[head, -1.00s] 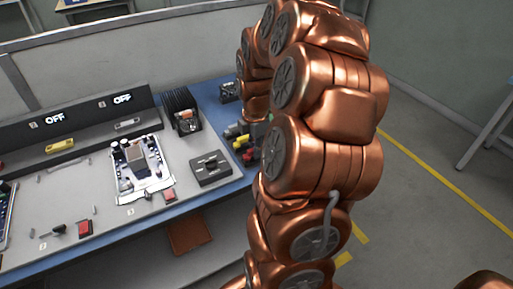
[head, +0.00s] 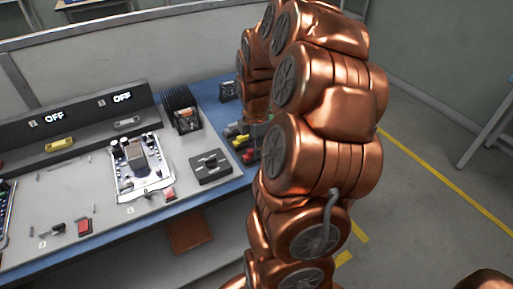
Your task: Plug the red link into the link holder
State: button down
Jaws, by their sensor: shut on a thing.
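My arm comes down over the right end of the workbench. Its end is hidden behind my own arm links, so I cannot see my gripper's fingers or what is between them. Just left of there, a cluster of small dark, yellow and red pieces (head: 243,141) sits at the bench's right edge. A red piece shows at its lower end, but I cannot tell if it is the red link. A dark grey block with a raised bar (head: 210,167) lies left of the cluster. I cannot tell which item is the link holder.
The workbench (head: 70,260) holds a circuit board (head: 142,168), a black finned box (head: 183,108) and a red block (head: 84,227). A sloped dark panel at the back shows two OFF signs, with a yellow piece (head: 60,145) below one. Floor is open on the right.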

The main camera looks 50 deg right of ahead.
jog(key=c, duration=1.1)
grip_release()
jog(key=shift+o, duration=0.3)
jog(key=o, duration=0.6)
jog(key=shift+r, duration=0.1)
jog(key=shift+r+p, duration=1.3)
jog(key=shift+r, duration=2.1)
